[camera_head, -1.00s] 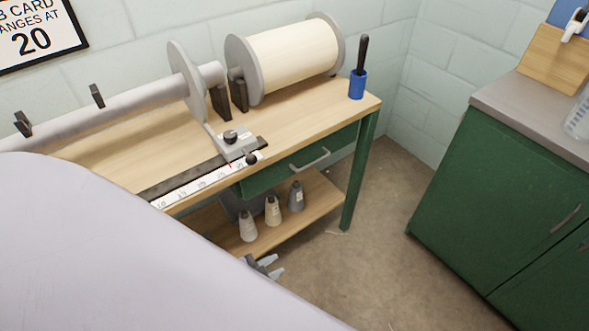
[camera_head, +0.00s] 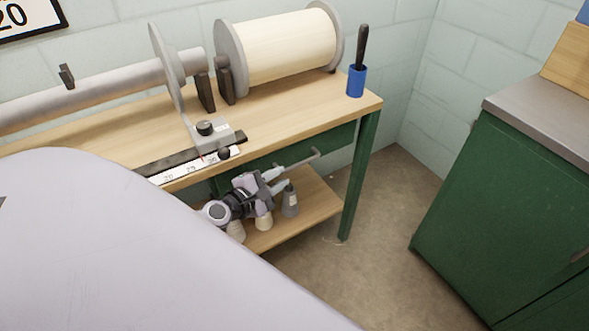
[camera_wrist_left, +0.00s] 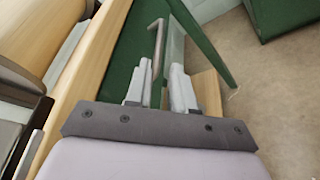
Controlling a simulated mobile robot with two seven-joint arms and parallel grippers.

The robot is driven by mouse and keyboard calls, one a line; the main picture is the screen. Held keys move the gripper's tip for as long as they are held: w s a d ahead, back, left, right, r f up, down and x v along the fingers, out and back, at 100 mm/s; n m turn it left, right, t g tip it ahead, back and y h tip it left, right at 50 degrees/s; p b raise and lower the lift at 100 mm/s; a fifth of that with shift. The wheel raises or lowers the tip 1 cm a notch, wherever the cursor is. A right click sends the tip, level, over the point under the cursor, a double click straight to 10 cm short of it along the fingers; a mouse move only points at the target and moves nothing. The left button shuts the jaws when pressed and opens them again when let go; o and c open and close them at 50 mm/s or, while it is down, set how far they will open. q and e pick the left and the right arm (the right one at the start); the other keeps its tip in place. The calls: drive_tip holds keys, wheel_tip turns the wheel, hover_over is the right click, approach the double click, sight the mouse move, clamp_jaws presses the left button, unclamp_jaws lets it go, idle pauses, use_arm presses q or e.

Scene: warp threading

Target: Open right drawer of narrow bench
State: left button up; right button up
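The narrow bench (camera_head: 285,112) has a wooden top and green legs. Its green right drawer (camera_head: 338,139) has a grey bar handle (camera_head: 302,161) and looks shut. My left gripper (camera_head: 276,179) is in front of the drawer at the handle's left end, above the lower shelf. In the left wrist view the gripper's two fingers (camera_wrist_left: 158,82) are spread apart. The handle (camera_wrist_left: 157,45) runs lengthwise between or just beyond them, close to the left finger; contact cannot be told. The green drawer front (camera_wrist_left: 128,48) lies left of it. My right gripper is not in view.
Thread cones (camera_head: 290,200) stand on the lower shelf (camera_head: 318,200), partly behind my gripper. A large spool (camera_head: 290,45) and a blue cup (camera_head: 356,80) are on the bench top. A green cabinet (camera_head: 500,200) stands right, with clear floor (camera_head: 375,225) between.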

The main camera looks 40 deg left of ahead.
sight(292, 169)
use_arm(q)
drive_tip(key=shift+w+a+m, duration=0.1)
drive_tip(key=shift+w+m, duration=0.25)
drive_tip(key=shift+m, duration=0.05)
drive_tip(key=shift+b+x, duration=0.5)
drive_tip(key=shift+x, duration=2.85)
clamp_jaws()
